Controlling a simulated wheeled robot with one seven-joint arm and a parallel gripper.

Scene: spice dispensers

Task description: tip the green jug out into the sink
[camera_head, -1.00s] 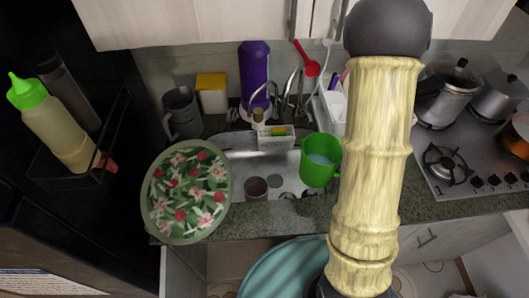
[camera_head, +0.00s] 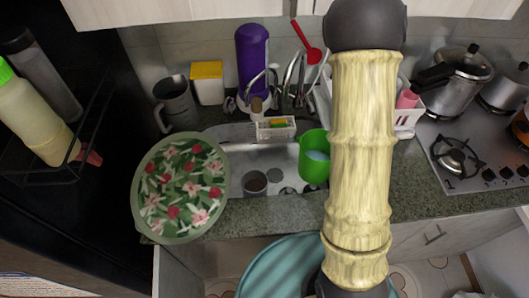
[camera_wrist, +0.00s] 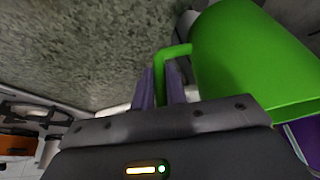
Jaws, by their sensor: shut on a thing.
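The green jug (camera_head: 312,168) is over the right part of the sink (camera_head: 236,160) in the head view. Its open top faces up toward the camera, and something pale blue shows inside. My arm covers the jug's right side and hides my gripper there. In the wrist view my gripper (camera_wrist: 161,88) has its purple fingers closed around the handle of the green jug (camera_wrist: 255,60). The jug's body is right of the fingers. Whether the jug touches the sink is not clear.
A floral plate (camera_head: 180,190) is at the sink's left edge. A small white caddy (camera_head: 275,128) and the faucet (camera_head: 290,85) are behind. A white rack (camera_head: 408,117) and the stove (camera_head: 470,165) are to the right.

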